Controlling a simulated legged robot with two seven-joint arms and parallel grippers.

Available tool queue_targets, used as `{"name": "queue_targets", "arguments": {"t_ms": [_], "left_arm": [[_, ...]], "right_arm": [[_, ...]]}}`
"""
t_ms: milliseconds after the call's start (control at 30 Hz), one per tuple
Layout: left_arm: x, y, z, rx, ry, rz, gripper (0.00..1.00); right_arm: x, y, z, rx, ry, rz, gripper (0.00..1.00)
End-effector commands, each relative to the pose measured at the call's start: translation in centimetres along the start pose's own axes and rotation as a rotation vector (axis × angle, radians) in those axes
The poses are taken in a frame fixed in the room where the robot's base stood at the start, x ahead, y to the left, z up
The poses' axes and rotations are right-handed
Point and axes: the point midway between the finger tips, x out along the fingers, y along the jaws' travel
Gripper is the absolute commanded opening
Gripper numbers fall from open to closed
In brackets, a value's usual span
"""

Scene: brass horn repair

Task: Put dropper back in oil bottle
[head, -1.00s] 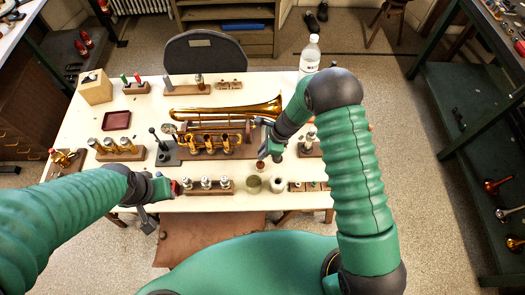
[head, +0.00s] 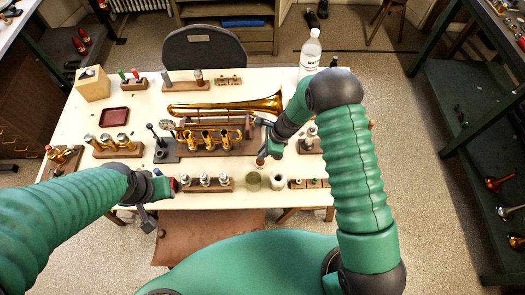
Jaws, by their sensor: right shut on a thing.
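My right gripper (head: 265,153) is over the table, just in front of the brass horn's right end, pointing down. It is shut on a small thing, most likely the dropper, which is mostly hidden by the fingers. A small reddish-brown thing (head: 261,162) shows right below the fingertips; I cannot tell whether it is the oil bottle or part of what I hold. My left gripper (head: 147,222) hangs at the table's front edge, left of the valve block; its fingers are too small to judge.
The brass horn (head: 225,107) lies across the table's middle. A wooden block with valves (head: 207,185), an olive round pot (head: 253,182) and a white round container (head: 278,182) stand along the front edge. A clear bottle (head: 311,50) stands at the back right.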

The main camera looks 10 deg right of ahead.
Motion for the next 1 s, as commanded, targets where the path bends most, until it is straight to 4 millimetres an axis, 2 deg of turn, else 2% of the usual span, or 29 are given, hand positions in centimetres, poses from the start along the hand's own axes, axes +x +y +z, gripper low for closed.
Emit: {"name": "queue_targets", "arguments": {"t_ms": [367,400,600,867,1000], "left_arm": [[0.9,0.0,0.2,0.000,0.000,0.000,0.36],[0.9,0.0,0.2,0.000,0.000,0.000,0.36],[0.8,0.0,0.2,0.000,0.000,0.000,0.36],[0.8,0.0,0.2,0.000,0.000,0.000,0.36],[0.9,0.0,0.2,0.000,0.000,0.000,0.36]], "right_arm": [[1.2,0.0,-0.5,0.000,0.000,0.000,0.00],[1.1,0.0,-0.5,-0.001,0.000,0.000,0.15],[1.1,0.0,-0.4,0.000,0.000,0.000,0.39],[1.0,0.0,-0.4,0.000,0.000,-0.001,0.39],[-0.1,-0.2,-0.4,-0.002,0.000,-0.004,0.39]]}}
